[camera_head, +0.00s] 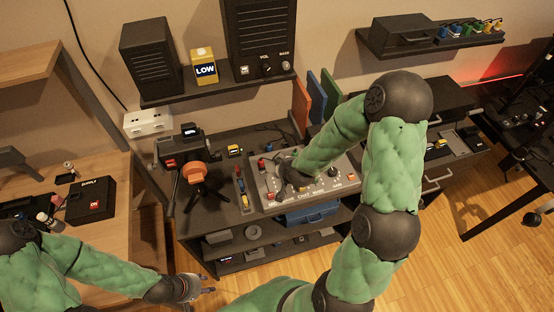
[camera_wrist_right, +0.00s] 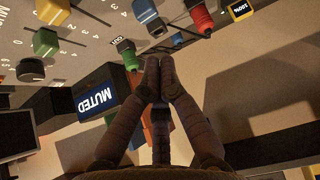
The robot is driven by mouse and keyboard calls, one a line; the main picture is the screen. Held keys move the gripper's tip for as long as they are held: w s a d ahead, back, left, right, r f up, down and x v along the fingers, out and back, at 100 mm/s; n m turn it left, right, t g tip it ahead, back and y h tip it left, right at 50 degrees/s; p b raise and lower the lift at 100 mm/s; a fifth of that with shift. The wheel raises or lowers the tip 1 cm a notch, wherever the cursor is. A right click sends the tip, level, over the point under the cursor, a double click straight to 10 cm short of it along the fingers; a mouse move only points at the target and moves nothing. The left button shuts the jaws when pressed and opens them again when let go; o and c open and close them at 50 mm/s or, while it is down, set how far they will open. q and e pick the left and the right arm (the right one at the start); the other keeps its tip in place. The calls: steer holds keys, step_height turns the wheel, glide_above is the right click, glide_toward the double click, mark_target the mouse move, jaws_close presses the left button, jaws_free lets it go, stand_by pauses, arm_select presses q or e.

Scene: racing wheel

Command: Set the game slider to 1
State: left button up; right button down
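The grey control panel (camera_head: 266,200) lies on the dark bench in the head view, partly covered by my right arm. The right wrist view shows the panel (camera_wrist_right: 85,42) close up and turned, with a number scale. I cannot read a game label or tell which control is the game slider. My right gripper (camera_wrist_right: 157,62) has its fingertips together, empty, close to the green (camera_wrist_right: 128,55) and blue plug-like parts at the panel's edge. My left gripper (camera_head: 207,284) is open and empty, away from the panel.
A display reading MUTED (camera_wrist_right: 97,98) shows beside the panel. A yellow LOW box (camera_head: 205,68) stands on the shelf between dark speakers. A camera-like device with an orange part (camera_head: 194,172) stands left of the panel. Books (camera_head: 302,104) stand behind it.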

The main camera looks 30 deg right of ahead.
steer(key=b+x, duration=0.2)
steer(key=x, duration=0.7)
steer(key=shift+f, duration=0.15)
steer(key=shift+s+a+b, duration=0.15)
steer(key=shift+s+a, duration=0.1)
steer(key=shift+s, duration=0.75)
steer(key=shift+s+a+b, duration=0.1)
steer(key=shift+s+a, duration=0.15)
steer(key=shift+s, duration=0.7)
steer(key=shift+s+a+b, duration=0.15)
steer(key=shift+s+a, duration=0.1)
steer(key=shift+s, duration=0.75)
